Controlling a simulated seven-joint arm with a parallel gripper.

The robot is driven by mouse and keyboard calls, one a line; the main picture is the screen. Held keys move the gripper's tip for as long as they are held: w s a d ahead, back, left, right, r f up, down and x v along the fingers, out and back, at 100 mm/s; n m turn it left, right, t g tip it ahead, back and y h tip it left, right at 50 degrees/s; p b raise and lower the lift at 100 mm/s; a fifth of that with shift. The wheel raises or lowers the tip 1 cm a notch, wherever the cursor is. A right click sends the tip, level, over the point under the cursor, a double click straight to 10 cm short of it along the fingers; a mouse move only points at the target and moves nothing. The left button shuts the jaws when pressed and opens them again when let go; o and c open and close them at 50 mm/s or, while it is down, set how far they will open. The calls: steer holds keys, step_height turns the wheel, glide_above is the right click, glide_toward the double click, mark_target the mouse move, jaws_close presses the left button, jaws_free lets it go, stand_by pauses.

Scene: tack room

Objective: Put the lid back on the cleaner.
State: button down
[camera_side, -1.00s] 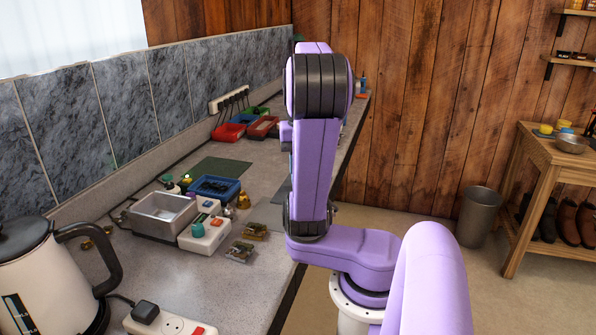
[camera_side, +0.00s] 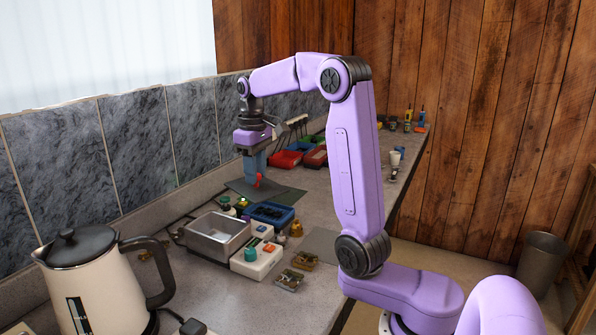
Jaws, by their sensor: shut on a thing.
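An open, rectangular metal tank (camera_side: 216,252), which looks like the cleaner, stands on the counter with no cover on it. A white unit with coloured buttons (camera_side: 257,262) stands against its right side. My gripper (camera_side: 258,180) points down over the dark mat (camera_side: 237,187), beyond the tank and blue tray. It is shut on a small red thing (camera_side: 258,184), perhaps the lid's handle. I cannot clearly make out a lid, or whether the held thing touches the mat.
A blue tray (camera_side: 290,217) of dark parts sits just beyond the white unit. Two small clear boxes (camera_side: 290,279) lie in front. A kettle (camera_side: 95,285) stands at the near left. Red bins (camera_side: 286,160) are at the back. A tiled wall (camera_side: 140,150) bounds the left.

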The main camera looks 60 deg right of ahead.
steer(key=w+a+f+n, duration=0.2)
steer(key=w+a+n, duration=0.2)
steer(key=w+a, duration=0.35)
steer(key=shift+d+f, duration=0.1)
steer(key=shift+f, duration=2.7)
steer(key=shift+f, duration=0.6)
steer(key=c, duration=1.1)
jaws_free()
step_height(320, 180, up, 11)
